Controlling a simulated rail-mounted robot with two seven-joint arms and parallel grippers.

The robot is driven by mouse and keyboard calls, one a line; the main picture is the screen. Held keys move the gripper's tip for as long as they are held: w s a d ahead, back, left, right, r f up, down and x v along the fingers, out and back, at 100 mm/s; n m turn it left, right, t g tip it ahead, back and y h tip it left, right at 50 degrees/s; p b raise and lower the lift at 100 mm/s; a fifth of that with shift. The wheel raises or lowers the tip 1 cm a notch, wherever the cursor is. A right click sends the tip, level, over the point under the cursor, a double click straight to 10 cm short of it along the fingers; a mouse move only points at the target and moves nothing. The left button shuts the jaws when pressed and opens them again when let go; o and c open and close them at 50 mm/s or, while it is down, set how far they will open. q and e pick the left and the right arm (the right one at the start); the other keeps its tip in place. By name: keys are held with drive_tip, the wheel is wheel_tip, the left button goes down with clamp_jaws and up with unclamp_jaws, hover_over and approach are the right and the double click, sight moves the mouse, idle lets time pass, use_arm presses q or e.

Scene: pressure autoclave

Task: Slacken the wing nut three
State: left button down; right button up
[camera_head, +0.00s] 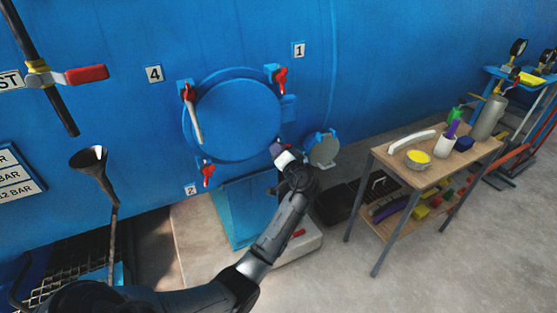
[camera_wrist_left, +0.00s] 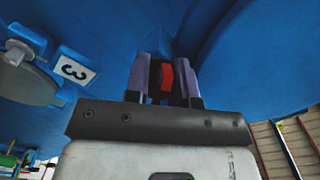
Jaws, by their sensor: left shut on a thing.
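The round blue door (camera_head: 235,118) of the autoclave is closed, with red wing nuts around its rim. My left gripper (camera_head: 279,151) is at the door's lower right edge. In the left wrist view its purple fingers (camera_wrist_left: 164,82) are shut on the red wing nut three (camera_wrist_left: 166,78), one finger on each side. The label 3 (camera_wrist_left: 74,69) is just left of it. In the head view my gripper hides this nut. Wing nut four (camera_head: 188,93) is at upper left, wing nut one (camera_head: 281,79) at upper right and wing nut two (camera_head: 206,175) at lower left.
A small round grey hatch (camera_head: 325,150) is just right of my gripper. A wooden two-level cart (camera_head: 400,172) with bottles and a bowl stands further right. A metal funnel (camera_head: 90,159) and a red-handled valve (camera_head: 85,75) are at left. Open floor lies in front of the cart.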

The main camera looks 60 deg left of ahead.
use_arm(q)
drive_tip(key=n+b, duration=0.3)
drive_tip(key=shift+f, duration=0.25)
drive_tip(key=shift+w+r+n+b, duration=0.1)
drive_tip(key=shift+n+b, duration=0.4)
drive_tip(key=shift+b, duration=0.05)
drive_tip(key=shift+r, duration=0.1)
drive_tip(key=c, duration=1.2)
unclamp_jaws()
drive_tip(key=shift+c, duration=0.2)
